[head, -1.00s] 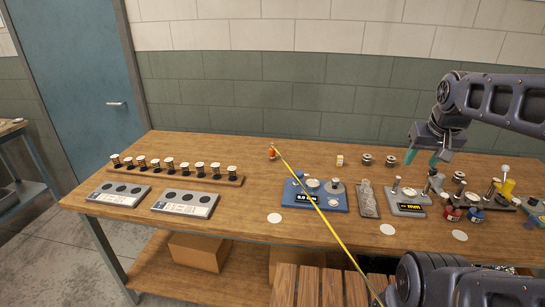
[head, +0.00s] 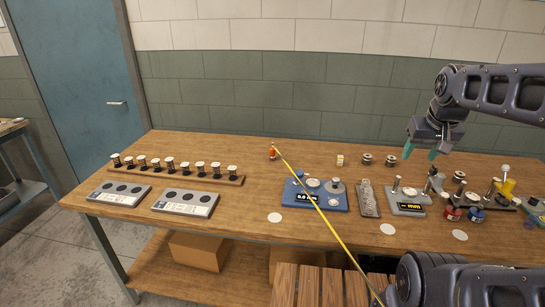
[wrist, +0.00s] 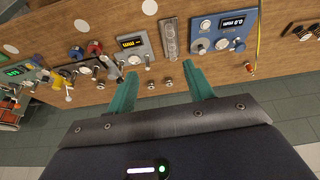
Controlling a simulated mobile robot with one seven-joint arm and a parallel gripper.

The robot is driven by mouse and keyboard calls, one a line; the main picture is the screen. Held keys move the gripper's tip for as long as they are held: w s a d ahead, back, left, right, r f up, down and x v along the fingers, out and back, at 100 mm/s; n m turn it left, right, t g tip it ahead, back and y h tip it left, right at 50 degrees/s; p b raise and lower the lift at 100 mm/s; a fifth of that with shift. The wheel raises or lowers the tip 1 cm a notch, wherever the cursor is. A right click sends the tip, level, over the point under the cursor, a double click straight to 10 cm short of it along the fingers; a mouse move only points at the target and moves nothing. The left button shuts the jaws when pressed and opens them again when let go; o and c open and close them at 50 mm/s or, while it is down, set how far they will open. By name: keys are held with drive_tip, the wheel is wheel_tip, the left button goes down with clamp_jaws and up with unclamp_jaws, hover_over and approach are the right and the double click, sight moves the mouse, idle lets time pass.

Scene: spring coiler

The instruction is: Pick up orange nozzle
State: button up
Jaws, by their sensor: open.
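The small orange nozzle (head: 272,153) stands near the back edge of the wooden bench, left of centre in the head view. In the wrist view the orange nozzle (wrist: 250,69) is at the right, beyond the right finger. A thin yellow line (head: 318,208) runs from the lower right up to it. My gripper (head: 421,151) is open and empty above the back right of the bench, well to the right of the nozzle. Its teal fingers (wrist: 162,77) are spread in the wrist view.
A blue device with a display (head: 333,205) stands in front of the nozzle. A rack of spools (head: 232,180) lies to the left. A small yellow-white item (head: 340,160) and two dark spools (head: 367,160) stand at the back between nozzle and gripper. The bench around the nozzle is clear.

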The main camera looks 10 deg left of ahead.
drive_tip(key=w+a+r+n+g, duration=0.1)
drive_tip(key=w+a+r+n, duration=0.15)
drive_tip(key=w, duration=0.55)
drive_tip(key=w+a+r+n, duration=0.1)
drive_tip(key=w+a+r, duration=0.25)
drive_tip(key=w, duration=0.45)
drive_tip(key=n+g, duration=0.4)
drive_tip(key=n, duration=0.7)
hover_over(272, 148)
drive_tip(key=d, duration=0.1)
drive_tip(key=f, duration=2.7)
drive_tip(key=shift+w+d, duration=0.1)
drive_tip(key=shift+w, duration=0.2)
drive_tip(key=shift+w+a+f, duration=0.1)
drive_tip(key=shift+a+f, duration=0.2)
drive_tip(key=shift+f, duration=0.2)
wheel_tip(272, 148, down, 5)
drive_tip(key=shift+f, duration=0.2)
drive_tip(key=shift+s+a+f, duration=0.1)
drive_tip(key=shift+s+f, duration=0.1)
drive_tip(key=shift+f, duration=1.1)
drive_tip(key=shift+s+a+f, duration=0.1)
drive_tip(key=shift+s+f, duration=0.05)
drive_tip(key=shift+f, duration=1.1)
drive_tip(key=shift+c, duration=0.4)
